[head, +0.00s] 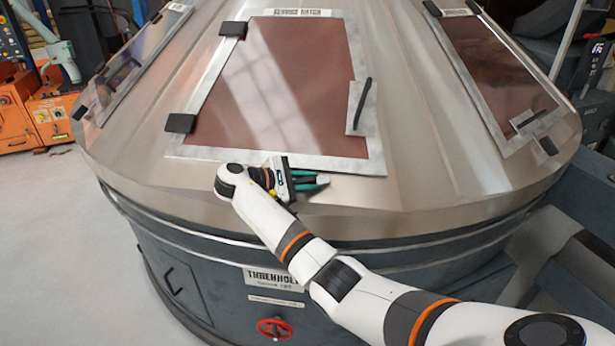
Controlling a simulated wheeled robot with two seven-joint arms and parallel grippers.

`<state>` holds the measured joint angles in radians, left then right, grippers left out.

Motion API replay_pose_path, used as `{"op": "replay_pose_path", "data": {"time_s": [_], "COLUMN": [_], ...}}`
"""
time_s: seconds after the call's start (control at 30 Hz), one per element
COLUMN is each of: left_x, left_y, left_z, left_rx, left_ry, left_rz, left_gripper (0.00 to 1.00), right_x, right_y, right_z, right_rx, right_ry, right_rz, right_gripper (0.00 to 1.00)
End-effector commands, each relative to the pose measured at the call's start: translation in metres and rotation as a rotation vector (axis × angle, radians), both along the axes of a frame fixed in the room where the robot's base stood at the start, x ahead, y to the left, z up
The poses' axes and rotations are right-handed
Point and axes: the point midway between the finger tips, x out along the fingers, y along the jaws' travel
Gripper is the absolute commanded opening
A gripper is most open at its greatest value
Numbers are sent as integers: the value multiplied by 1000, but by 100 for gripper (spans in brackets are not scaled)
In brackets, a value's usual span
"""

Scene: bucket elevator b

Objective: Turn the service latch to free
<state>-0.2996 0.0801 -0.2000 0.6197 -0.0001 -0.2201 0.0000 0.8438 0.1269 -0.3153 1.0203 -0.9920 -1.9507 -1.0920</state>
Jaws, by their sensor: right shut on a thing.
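A service hatch (295,152) with a brown panel and a pale metal frame lies on the sloping steel cover in the head view. A black bar handle (361,103) stands on a metal plate at its right side. My right gripper (312,181) is at the hatch's lower edge, below and left of that bar and apart from it. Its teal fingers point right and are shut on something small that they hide. I cannot make out whether that is the service latch. My left gripper is not in view.
A second brown hatch (480,60) is on the right of the cover. Black hinges (180,123) sit along the middle hatch's left side. A red handwheel (275,328) is low on the dark drum. Orange machinery (45,110) stands at the left, with clear pale floor before it.

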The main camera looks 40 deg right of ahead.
Motion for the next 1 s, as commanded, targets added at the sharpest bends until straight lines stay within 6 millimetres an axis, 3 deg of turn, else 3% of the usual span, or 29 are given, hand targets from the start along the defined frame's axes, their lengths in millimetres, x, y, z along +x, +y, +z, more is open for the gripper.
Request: {"op": "replay_pose_path", "data": {"time_s": [0.4, 1.0], "left_x": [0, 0], "left_y": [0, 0], "left_z": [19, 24], "left_rx": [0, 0], "left_ry": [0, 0], "left_rz": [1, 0], "left_gripper": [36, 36], "right_x": [-3, -3], "right_y": [2, 2], "right_z": [-1, -4], "right_rx": [121, 156], "right_ry": [-108, -144], "right_rz": [-226, -294], "right_gripper": [0, 0]}}
